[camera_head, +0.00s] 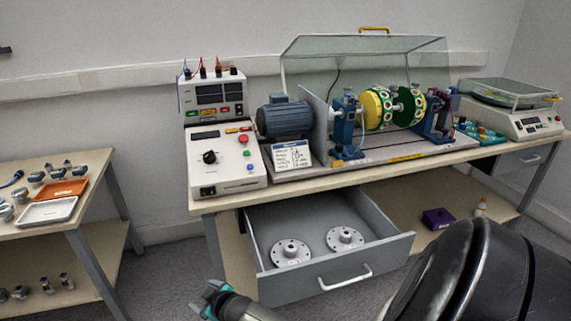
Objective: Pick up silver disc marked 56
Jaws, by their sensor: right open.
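Two silver discs lie flat in the open drawer (384,256) under the bench, a left one (291,253) and a right one (345,238). Each has a raised hub and small holes. Any number on them is too small to read, so I cannot tell which is marked 56. My right gripper (212,297), with teal on its fingers, is low in front of the drawer's left corner. It is open, with nothing seen in it, and apart from the discs. My left gripper is not in view.
The drawer front with its handle (345,278) stands out. The workbench (229,204) above carries a control box (228,160) and a rotor rig (380,108). A side table (92,207) with trays stands at left. A purple box (437,218) is on the lower shelf.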

